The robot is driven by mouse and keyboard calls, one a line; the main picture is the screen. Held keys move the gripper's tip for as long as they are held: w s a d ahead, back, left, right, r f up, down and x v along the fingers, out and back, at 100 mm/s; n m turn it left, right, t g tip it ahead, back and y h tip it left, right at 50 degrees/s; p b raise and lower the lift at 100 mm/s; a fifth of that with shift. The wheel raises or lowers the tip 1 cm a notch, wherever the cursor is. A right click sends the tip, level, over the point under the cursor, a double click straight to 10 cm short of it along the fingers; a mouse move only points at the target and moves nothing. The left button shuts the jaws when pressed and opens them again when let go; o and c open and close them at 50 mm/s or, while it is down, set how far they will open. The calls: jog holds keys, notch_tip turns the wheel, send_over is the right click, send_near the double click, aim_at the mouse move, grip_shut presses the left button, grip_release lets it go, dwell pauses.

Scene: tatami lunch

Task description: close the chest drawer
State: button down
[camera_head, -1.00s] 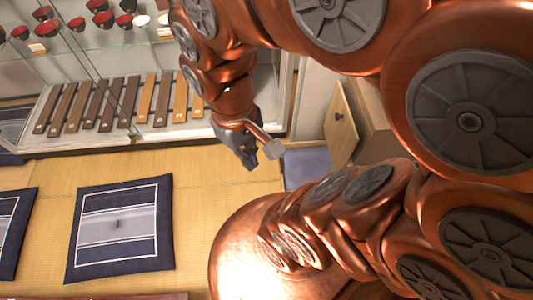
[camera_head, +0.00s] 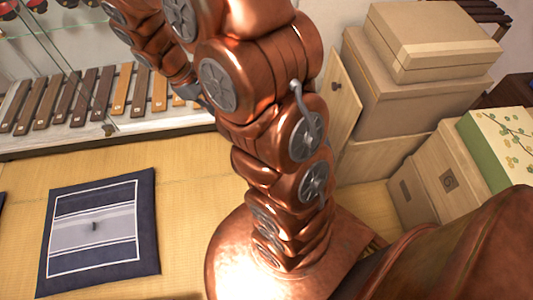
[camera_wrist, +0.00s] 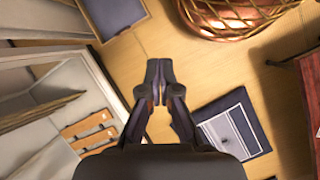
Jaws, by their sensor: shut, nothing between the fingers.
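A light wooden panel with a small dark knob (camera_head: 341,95) stands at the right in the head view, beside stacked boxes. It looks like the chest drawer's front; my arm covers its left part, and I cannot tell how far it stands out. In the wrist view, my gripper (camera_wrist: 159,72) is shut and empty, its fingertips together above the tatami floor. In the head view my gripper is mostly hidden behind my arm, near the display case.
A glass display case (camera_head: 110,128) with wooden strips stands at the left. Pale boxes (camera_head: 410,90) are stacked at the right, with a green flowered box (camera_head: 500,145) nearby. A navy cushion (camera_head: 100,275) lies on open tatami.

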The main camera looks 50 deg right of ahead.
jog(key=w+d+f+n+g+h+b, duration=0.15)
jog(key=w+d+f+b, duration=0.35)
jog(key=f, duration=1)
jog(key=w+d+f+n+h+b, duration=0.15)
jog(key=d+f+b, duration=0.45)
jog(key=f, duration=0.9)
jog(key=w+d+f+n+g+h+b, duration=0.15)
jog(key=w+d+f+b, duration=0.25)
jog(key=f+b, duration=0.75)
jog(key=s+d+f+n+t+b, duration=0.1)
jog(key=s+d+f, duration=0.5)
jog(key=d+f, duration=0.3)
notch_tip(320, 180, down, 2)
jog(key=shift+s+f, duration=0.25)
jog(key=shift+s, duration=0.05)
jog(key=shift+d+r, duration=0.1)
jog(key=shift+d, duration=0.1)
